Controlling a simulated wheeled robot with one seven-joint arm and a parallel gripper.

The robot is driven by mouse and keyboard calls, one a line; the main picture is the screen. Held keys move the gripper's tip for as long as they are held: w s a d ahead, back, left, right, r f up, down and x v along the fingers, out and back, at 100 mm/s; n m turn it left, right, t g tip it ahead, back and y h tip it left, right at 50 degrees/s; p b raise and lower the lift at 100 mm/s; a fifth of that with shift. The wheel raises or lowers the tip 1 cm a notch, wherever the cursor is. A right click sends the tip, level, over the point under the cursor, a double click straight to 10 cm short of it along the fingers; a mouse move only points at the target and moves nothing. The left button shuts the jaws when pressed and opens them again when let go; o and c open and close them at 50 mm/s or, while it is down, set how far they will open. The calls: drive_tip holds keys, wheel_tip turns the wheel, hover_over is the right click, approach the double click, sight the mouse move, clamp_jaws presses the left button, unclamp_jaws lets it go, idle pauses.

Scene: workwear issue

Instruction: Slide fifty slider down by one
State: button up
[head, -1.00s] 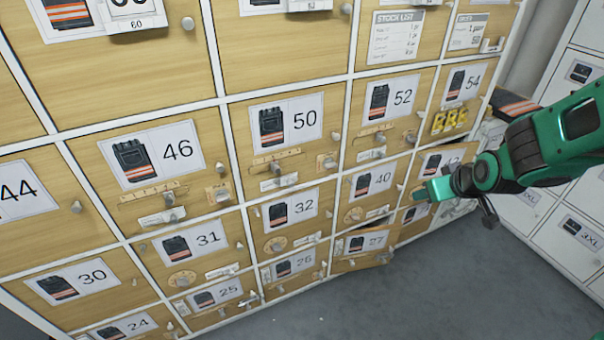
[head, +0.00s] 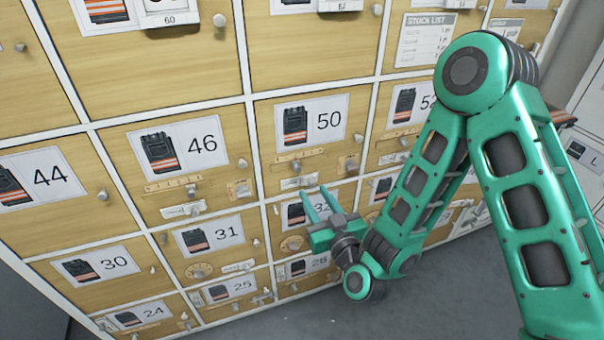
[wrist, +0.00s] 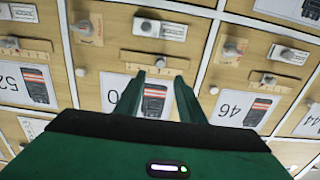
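Door 50 (head: 320,128) is a light wood locker door with a vest picture and the number 50. Below its label is a horizontal wooden slider strip (head: 300,155) with a small grey knob (head: 297,167); its marks are too small to read. In the wrist view, which is upside down, the strip (wrist: 140,57) and knob (wrist: 160,62) show just beyond my fingertips. My gripper (head: 320,203) is open and empty, its green fingers pointing up before door 32. The wrist view shows the fingers apart (wrist: 156,90), either side of the vest picture. Contact with the knob is not visible.
Door 46 (head: 185,150) has a similar strip to the left. My arm covers the doors on the right. Grey floor (head: 420,300) lies clear in front.

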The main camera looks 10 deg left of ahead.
sight(300, 170)
drive_tip(key=x, duration=1)
drive_tip(key=shift+w+a+r, duration=0.1)
drive_tip(key=shift+w+a, duration=0.15)
drive_tip(key=shift+a, duration=0.05)
drive_tip(key=shift+c, duration=0.6)
clamp_jaws()
